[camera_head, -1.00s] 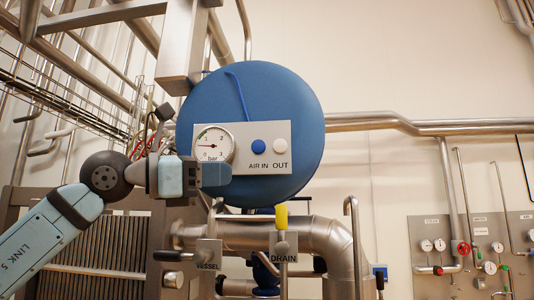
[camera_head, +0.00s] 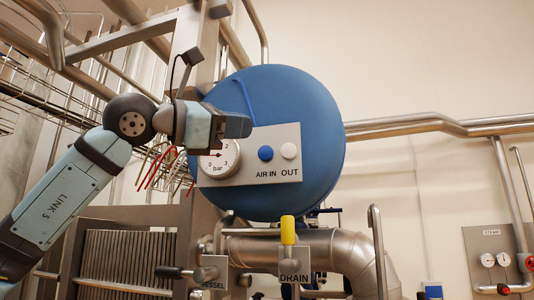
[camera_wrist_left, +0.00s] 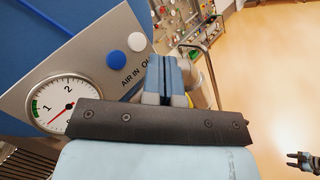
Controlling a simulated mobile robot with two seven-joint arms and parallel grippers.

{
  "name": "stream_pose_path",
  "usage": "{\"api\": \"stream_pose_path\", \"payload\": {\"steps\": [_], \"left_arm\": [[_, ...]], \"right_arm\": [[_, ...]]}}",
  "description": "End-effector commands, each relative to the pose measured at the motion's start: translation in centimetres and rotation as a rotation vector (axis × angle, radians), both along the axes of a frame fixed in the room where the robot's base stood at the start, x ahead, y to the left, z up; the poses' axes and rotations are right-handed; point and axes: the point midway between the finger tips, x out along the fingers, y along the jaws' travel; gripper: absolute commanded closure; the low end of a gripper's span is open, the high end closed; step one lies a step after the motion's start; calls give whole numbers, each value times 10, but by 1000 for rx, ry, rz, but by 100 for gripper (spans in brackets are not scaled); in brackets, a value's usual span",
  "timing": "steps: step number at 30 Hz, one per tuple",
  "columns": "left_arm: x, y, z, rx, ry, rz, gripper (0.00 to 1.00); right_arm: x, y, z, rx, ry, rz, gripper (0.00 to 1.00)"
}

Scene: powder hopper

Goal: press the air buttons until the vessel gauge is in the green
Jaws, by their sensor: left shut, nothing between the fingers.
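The grey panel (camera_head: 236,176) on the blue round vessel carries a white gauge (camera_head: 217,159), a blue AIR IN button (camera_head: 265,153) and a white OUT button (camera_head: 289,151). In the wrist view the gauge (camera_wrist_left: 63,104) has a green band on its left side; its red needle points lower left, seemingly just below the green. My left gripper (camera_head: 246,126) is shut and empty, in front of the panel's upper edge, up and left of the blue button in the head view. In the wrist view its fingers (camera_wrist_left: 168,72) appear apart from both buttons. My right gripper (camera_wrist_left: 292,159) is small at the lower right.
A yellow-handled DRAIN valve (camera_head: 288,230) and a VESSEL valve handle (camera_head: 172,272) stand below the vessel (camera_head: 310,100). Thick steel pipes run below and right. Open floor (camera_wrist_left: 265,80) shows in the wrist view.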

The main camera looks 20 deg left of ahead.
Motion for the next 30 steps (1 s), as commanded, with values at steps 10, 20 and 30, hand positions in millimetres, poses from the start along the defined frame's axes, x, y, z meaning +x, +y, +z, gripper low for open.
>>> {"api": "stream_pose_path", "payload": {"steps": [10,20,30], "left_arm": [[16,-1,3,-2,4,-1,100],[62,-2,4,-2,5,-2,100],[87,-3,0,-1,1,-2,100]], "right_arm": [[0,-1,11,-1,2,-3,57],[1,-4,42,-5,1,-4,57],[1,-5,46,-7,-6,-6,57]]}}
